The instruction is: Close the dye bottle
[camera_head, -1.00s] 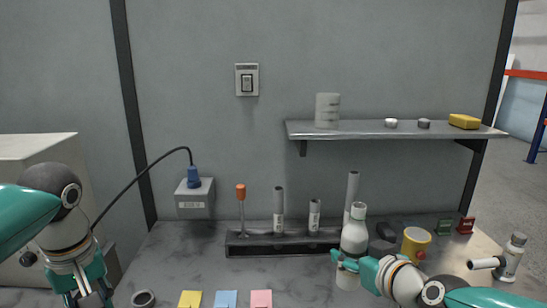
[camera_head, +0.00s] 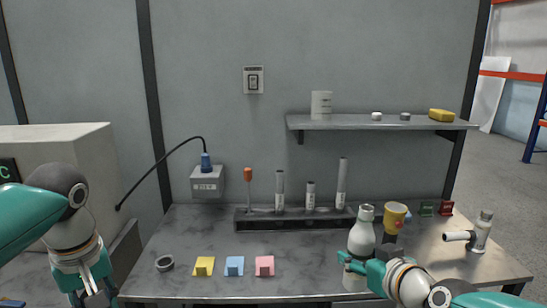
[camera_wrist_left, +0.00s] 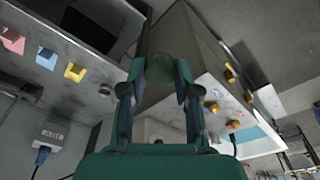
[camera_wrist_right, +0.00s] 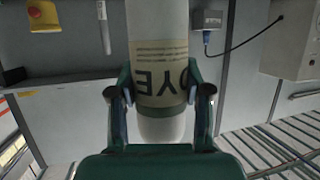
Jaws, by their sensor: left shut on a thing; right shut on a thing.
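The white dye bottle (camera_head: 362,238) stands upright in my right gripper (camera_head: 352,266) in the head view, over the right front of the bench. In the right wrist view my right gripper (camera_wrist_right: 160,92) is shut around the bottle (camera_wrist_right: 158,45), across its tan label reading DYE. Whether the bottle's top is open or capped I cannot tell. My left gripper (camera_head: 88,290) hangs at the lower left, far from the bottle. In the left wrist view my left gripper (camera_wrist_left: 160,85) is shut on a small dark greenish round thing (camera_wrist_left: 160,68), possibly a cap.
A shelf (camera_head: 380,124) is above. A large beige box (camera_head: 75,150) stands at left.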

